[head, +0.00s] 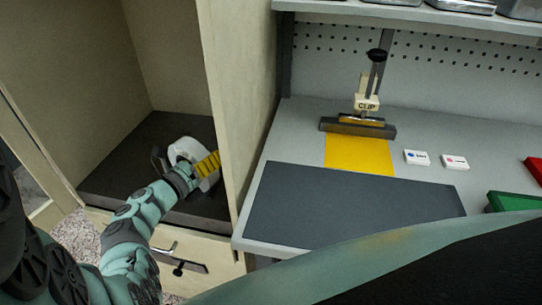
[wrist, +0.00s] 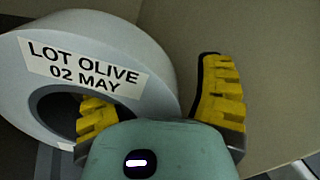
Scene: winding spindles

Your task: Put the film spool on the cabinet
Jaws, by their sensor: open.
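The film spool (head: 186,148) is a white ring resting on the dark floor of an open, pale wooden cabinet (head: 244,80). In the wrist view the spool (wrist: 148,45) carries a label reading "LOT OLIVE 02 MAY". My gripper (head: 206,166) is at the spool in the head view, with its yellow fingers open. In the wrist view one finger of my gripper (wrist: 152,85) shows in the spool's hole and the other is outside its rim, so the ring wall lies between them. I cannot tell whether either finger touches it. My arm hides part of the spool.
The cabinet's right wall stands close to my gripper. A drawer with a handle (head: 180,265) is below. A grey workbench (head: 290,140) to the right holds a dark mat (head: 350,205), a clip stand (head: 358,126), a yellow sheet (head: 358,155), and green (head: 515,201) and red items.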

